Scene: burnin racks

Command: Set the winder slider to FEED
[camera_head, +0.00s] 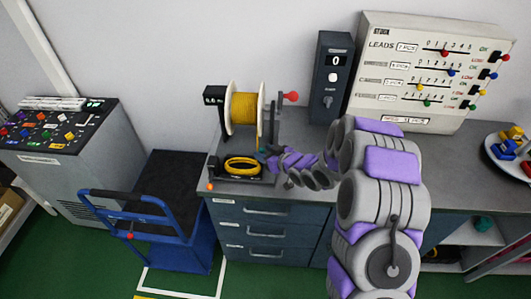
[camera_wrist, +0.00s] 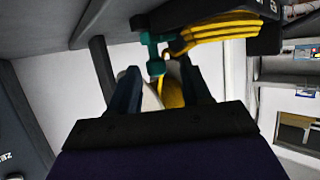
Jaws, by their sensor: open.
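The winder stands on the left end of the grey bench, with a white-flanged spool of yellow wire (camera_head: 244,112) and a red crank knob (camera_head: 291,97). A yellow coil (camera_head: 241,164) lies on its black base (camera_head: 237,176). In the wrist view, a teal T-shaped piece (camera_wrist: 156,62), possibly the slider, shows ahead of the gap between my fingers, beside yellow wire (camera_wrist: 215,27). My gripper (camera_wrist: 160,85) is open. I cannot tell whether a finger touches the teal piece. In the head view, my gripper is by the winder's right side. No FEED marking is readable.
A dark box with a 0 display (camera_head: 332,75) and a white LEADS panel (camera_head: 430,75) with sliders stand behind my arm. A blue cart (camera_head: 180,230) and a cabinet with a button-covered top (camera_head: 75,175) are at left. Bench drawers (camera_head: 265,232) are below.

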